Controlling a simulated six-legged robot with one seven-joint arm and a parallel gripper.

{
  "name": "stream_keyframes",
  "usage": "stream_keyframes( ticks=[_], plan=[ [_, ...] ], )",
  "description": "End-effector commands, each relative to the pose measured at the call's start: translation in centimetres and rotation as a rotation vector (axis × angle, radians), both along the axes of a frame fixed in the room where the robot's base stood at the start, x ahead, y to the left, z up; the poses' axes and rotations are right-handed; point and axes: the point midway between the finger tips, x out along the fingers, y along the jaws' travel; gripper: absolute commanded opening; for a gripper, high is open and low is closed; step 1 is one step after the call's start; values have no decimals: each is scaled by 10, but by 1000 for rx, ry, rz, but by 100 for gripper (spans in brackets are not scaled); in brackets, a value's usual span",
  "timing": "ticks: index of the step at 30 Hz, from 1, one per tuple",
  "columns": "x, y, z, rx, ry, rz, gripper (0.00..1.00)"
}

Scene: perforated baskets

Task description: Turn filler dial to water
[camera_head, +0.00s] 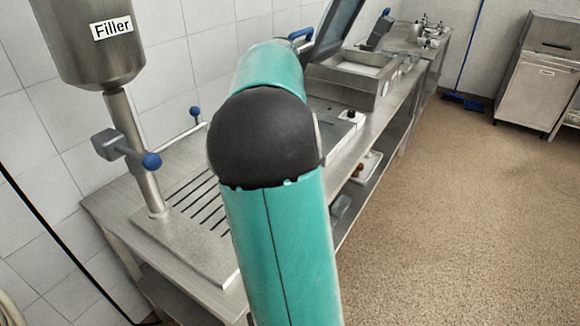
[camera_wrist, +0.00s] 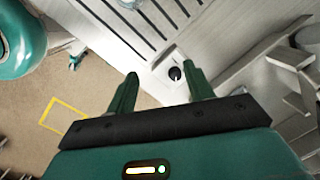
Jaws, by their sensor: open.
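The filler (camera_head: 95,45), a metal tank labelled "Filler", stands on a post with a blue-knobbed valve at the left in the head view. Its slotted metal plate (camera_head: 185,235) lies on the counter below. In the wrist view a small black dial (camera_wrist: 175,73) sits on a light square near the slotted plate (camera_wrist: 205,35). My gripper (camera_wrist: 161,76) is open and empty. In that view its fingertips lie either side of the dial, the right one closer; contact is not visible. The dial's markings are too small to read. My arm hides part of the plate in the head view.
The metal counter (camera_head: 385,125) runs to the back with another black knob (camera_head: 350,114) and a raised-lid basin (camera_head: 352,72). A lower shelf holds a tray. Open brown floor lies right, with a metal cabinet (camera_head: 540,85) at the back. Yellow floor marking (camera_wrist: 60,112) shows in the wrist view.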

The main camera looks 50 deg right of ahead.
Motion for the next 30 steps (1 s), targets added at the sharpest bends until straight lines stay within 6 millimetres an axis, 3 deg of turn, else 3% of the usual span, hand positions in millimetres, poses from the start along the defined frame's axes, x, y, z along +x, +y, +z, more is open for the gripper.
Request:
stream_keyframes(
  ticks=[1, 3, 9, 17, 30],
  plan=[
    [1, -22, -8, -2, 30, -82, 52],
    [1, -46, -14, -5, 66, -195, 52],
    [1, -89, -27, -20, 130, -400, 52],
    [0, -94, -42, -21, 144, -436, 52],
    [0, -94, -126, -19, 145, -433, 52]
  ],
)
